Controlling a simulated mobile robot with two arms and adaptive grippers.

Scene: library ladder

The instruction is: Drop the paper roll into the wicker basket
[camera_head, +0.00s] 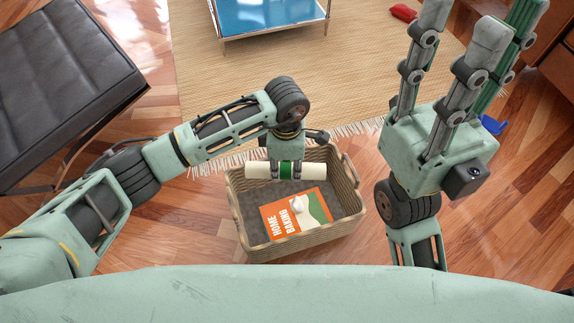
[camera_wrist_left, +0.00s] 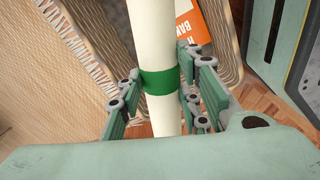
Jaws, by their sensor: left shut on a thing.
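The paper roll (camera_head: 259,170) is cream with a green band around its middle. My left gripper (camera_head: 287,172) is shut on it at the green band and holds it level over the far part of the wicker basket (camera_head: 241,222). The roll (camera_wrist_left: 157,40) also shows in the left wrist view, running between the fingers. The basket stands on the wood floor, and an orange book (camera_head: 281,214) titled Home Baking lies inside it. My right gripper (camera_head: 470,50) is raised at the right, its fingers pointing up and cut off by the top edge, and it appears empty.
A woven rug (camera_head: 300,85) with a fringe lies beyond the basket. A blue-topped table (camera_head: 268,15) stands on it. A black leather seat (camera_head: 60,80) is at the left. A wooden cabinet (camera_head: 545,50) is at the right. A small red object (camera_head: 403,13) lies at the back.

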